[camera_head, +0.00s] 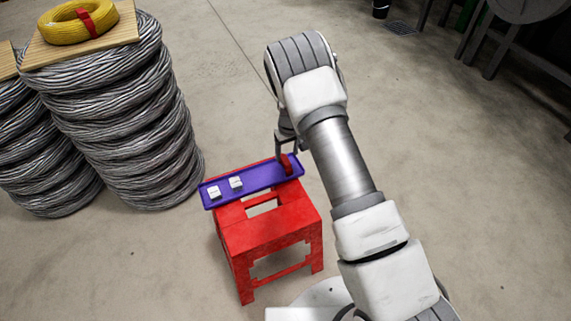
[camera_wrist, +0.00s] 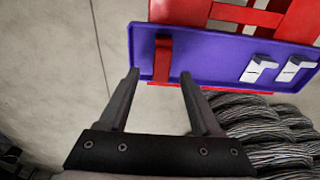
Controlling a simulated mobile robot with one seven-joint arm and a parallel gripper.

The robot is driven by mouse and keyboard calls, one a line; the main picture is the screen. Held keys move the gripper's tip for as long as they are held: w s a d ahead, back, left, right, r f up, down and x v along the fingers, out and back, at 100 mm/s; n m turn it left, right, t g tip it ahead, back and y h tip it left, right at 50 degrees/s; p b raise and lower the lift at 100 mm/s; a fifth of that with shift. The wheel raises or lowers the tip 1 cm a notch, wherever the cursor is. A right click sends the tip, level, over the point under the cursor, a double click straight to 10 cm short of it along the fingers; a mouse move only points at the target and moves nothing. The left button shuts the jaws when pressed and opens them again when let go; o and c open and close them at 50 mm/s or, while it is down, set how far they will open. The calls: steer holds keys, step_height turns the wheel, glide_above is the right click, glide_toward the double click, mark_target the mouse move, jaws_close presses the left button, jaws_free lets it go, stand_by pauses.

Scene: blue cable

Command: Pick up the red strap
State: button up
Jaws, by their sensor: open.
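The red strap (camera_wrist: 162,60) lies across one end of a purple tray (camera_wrist: 208,55) in the wrist view. In the head view the strap (camera_head: 287,164) is at the tray's right end, partly hidden by my arm. My gripper (camera_wrist: 159,76) is open, and in the wrist view its two fingers appear on either side of the strap's near end. I cannot tell how far above the strap the fingertips are. In the head view my gripper (camera_head: 284,150) is just over the tray's right end.
Two small white pieces (camera_head: 214,191) (camera_head: 236,183) lie on the tray's left part. The tray rests on a red stool (camera_head: 270,232). Stacked grey cable coils (camera_head: 125,120) stand at left, topped by a wooden board with a yellow coil (camera_head: 77,21). Open floor lies behind the stool.

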mark_target(286, 160)
steer(key=f, duration=0.1)
steer(key=f+b, duration=0.1)
steer(key=f, duration=0.2)
steer(key=shift+w+a+f+b, duration=0.25)
steer(key=shift+f+b, duration=0.15)
steer(key=shift+c, duration=0.3)
jaws_close()
